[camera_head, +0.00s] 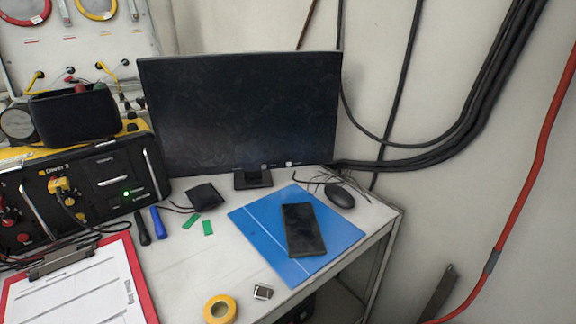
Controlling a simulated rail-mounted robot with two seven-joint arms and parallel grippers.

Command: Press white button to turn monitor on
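The monitor (238,115) stands at the back of the desk on a small black foot, and its screen is dark. A small white mark (289,164), which may be the white button, sits at the lower bezel right of centre. A smaller pale mark (264,166) lies to its left. They are too small to make out clearly. Neither of my grippers shows in the head view.
The desk (190,260) holds a blue folder (267,216) with a dark phone-like slab (303,230), a mouse (340,195), yellow tape (220,309) and a red clipboard (136,273). A black Diver 3 panel (90,208) stands left. Black cables (440,155) hang right.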

